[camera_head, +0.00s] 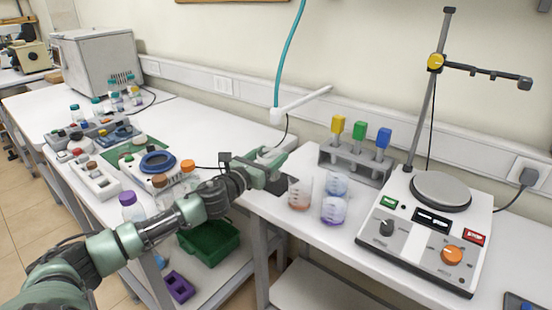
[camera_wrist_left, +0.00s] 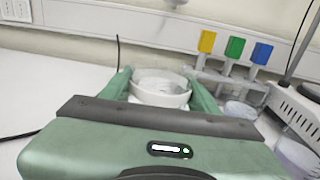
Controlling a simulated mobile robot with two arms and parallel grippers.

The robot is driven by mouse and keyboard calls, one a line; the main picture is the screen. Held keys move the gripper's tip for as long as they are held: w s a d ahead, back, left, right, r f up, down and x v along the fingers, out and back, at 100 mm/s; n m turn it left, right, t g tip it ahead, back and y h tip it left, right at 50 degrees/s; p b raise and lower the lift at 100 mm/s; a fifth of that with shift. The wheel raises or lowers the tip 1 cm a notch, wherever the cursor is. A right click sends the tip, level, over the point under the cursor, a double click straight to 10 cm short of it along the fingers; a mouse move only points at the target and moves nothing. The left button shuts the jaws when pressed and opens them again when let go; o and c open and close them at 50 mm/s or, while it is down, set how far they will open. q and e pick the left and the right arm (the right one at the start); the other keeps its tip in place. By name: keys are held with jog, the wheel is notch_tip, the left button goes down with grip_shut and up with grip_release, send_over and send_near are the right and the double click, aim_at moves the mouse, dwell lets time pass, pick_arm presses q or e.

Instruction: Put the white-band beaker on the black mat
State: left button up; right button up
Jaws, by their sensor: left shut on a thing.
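The white-band beaker (camera_wrist_left: 160,88) is between the fingers of my left gripper (camera_wrist_left: 162,90) in the left wrist view. It is clear glass with a wide white band and looks upright. In the head view my left gripper (camera_head: 270,160) is over the left end of the right-hand table, and only a pale part of the beaker (camera_head: 272,153) shows there. A dark patch that looks like the black mat (camera_head: 288,186) shows just below the gripper, mostly hidden by it. I cannot tell whether the beaker touches it. My right gripper is not in view.
Beakers with orange (camera_head: 299,195), blue (camera_head: 337,187) and purple (camera_head: 334,210) markings stand just right of my left gripper. Behind them is a grey rack (camera_head: 355,165) with coloured-top items. A hot plate stirrer (camera_head: 430,230) with a stand is on the right.

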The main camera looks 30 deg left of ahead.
aim_at(276, 151)
pick_arm(q)
jog(key=w, duration=0.3)
jog(key=shift+w+d, duration=0.1)
jog(key=shift+f, duration=1.8)
jog(key=o, duration=1.4)
